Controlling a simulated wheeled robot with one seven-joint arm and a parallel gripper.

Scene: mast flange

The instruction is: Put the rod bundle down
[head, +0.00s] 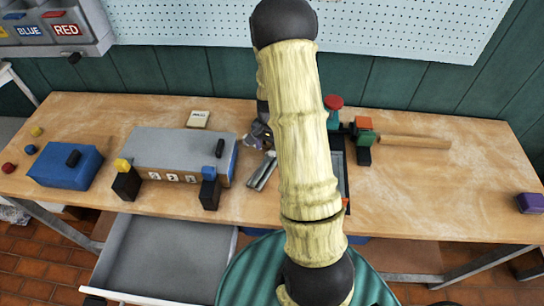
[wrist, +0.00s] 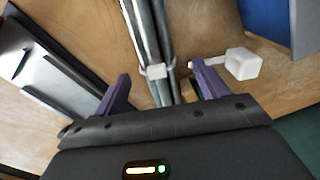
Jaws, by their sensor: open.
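The rod bundle (head: 262,172) is a set of grey metal rods lying on the wooden bench (head: 440,185), just right of the grey box, in the head view. In the wrist view the rod bundle (wrist: 150,35) runs up between the purple fingers of my gripper (wrist: 163,88), with a pale tie around it. My gripper is open, with a finger on each side of the rods and visible gaps. In the head view my arm hides most of the gripper.
A grey box (head: 185,145) with numbered front stands left of the rods, above an open drawer (head: 165,260). A blue box (head: 65,165) is further left. The bench's right side is mostly clear.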

